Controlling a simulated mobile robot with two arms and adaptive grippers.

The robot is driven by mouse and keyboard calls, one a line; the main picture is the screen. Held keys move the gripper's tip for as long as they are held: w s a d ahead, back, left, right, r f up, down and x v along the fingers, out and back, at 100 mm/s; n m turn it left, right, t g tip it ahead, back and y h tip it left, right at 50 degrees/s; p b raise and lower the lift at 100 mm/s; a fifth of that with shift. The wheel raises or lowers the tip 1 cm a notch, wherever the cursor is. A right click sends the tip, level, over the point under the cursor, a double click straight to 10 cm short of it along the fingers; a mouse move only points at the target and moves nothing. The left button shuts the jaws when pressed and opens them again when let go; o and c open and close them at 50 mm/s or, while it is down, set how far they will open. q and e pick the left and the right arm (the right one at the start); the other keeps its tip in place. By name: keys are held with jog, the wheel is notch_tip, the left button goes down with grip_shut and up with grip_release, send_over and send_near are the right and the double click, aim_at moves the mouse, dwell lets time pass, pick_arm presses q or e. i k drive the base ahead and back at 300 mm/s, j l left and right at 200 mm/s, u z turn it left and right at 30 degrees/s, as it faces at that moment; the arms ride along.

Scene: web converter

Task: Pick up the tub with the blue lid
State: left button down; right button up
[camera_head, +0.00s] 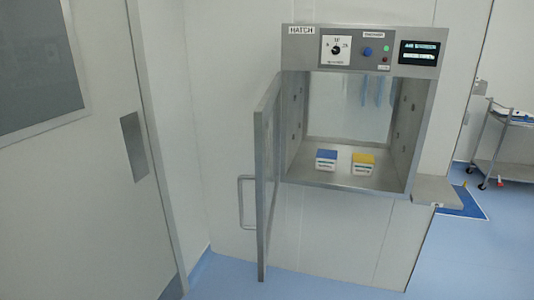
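The tub with the blue lid (326,161) stands upright on the floor of the open hatch (388,186), left of centre. It has a white body with a dark label on its front. A similar tub with a yellow lid (362,164) stands to its right, with a small gap between them. Neither of my grippers shows in the head view.
The hatch door (267,180) stands open on the left, its handle (241,203) sticking out to the left. A small metal shelf (436,190) juts out at the hatch's lower right. A trolley (506,145) stands far right. Blue floor in front is clear.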

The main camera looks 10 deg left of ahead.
aim_at(326, 159)
jog(key=i+j, duration=0.45)
jog(key=j, duration=0.15)
jog(key=i+j+z, duration=0.15)
jog(key=i+j, duration=0.3)
jog(key=i+l+u, duration=0.25)
jog(key=u, duration=0.2)
jog(key=i+l+u, duration=0.15)
jog(key=l+u, duration=0.35)
jog(key=j, duration=0.1)
